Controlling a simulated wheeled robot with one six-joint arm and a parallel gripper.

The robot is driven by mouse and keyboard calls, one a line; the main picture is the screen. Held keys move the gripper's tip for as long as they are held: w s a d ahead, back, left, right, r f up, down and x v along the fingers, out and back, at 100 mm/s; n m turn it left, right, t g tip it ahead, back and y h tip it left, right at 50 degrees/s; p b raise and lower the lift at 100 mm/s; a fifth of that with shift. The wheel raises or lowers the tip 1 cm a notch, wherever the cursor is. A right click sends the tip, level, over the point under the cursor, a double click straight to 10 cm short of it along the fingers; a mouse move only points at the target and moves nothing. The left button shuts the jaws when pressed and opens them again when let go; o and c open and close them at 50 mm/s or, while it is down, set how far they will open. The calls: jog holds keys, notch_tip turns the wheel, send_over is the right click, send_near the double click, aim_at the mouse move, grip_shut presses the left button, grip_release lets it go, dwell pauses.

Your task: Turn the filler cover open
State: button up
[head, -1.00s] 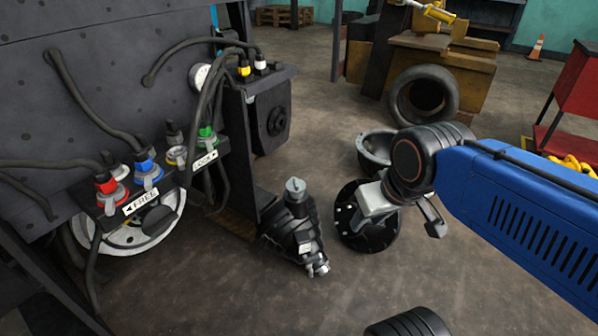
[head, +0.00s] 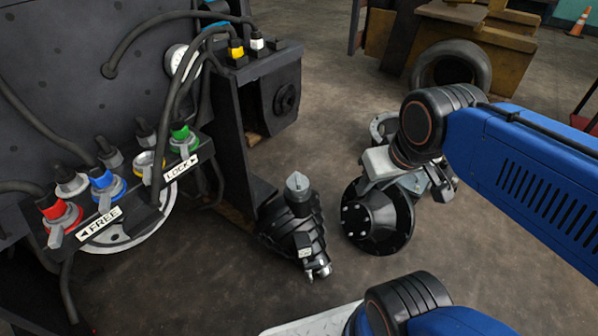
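A grey round cap with a raised grip bar (head: 298,187) sits on top of a black ribbed unit (head: 285,232) on the floor in the middle of the head view. It looks like the filler cover, though no label confirms this. It appears seated on its black neck. My gripper (head: 443,182) is to the right of the cap, clearly apart from it, in front of a black flanged hub. My wrist hides part of the gripper, and I cannot tell how far apart its fingers are.
The forklift panel at left carries hoses and colored couplings (head: 103,183) with FREE and LOCK labels. A black flanged hub (head: 365,225) stands on the floor right of the ribbed unit. A tire (head: 450,65) is behind. Some floor in front is clear.

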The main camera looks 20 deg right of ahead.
jog(key=shift+w, duration=1.2)
jog(key=m+g, duration=0.2)
jog(key=g, duration=0.3)
send_over(299, 181)
notch_tip(299, 181, down, 11)
notch_tip(299, 181, down, 17)
jog(key=shift+a+f, duration=0.1)
jog(key=shift+a, duration=0.05)
grip_shut()
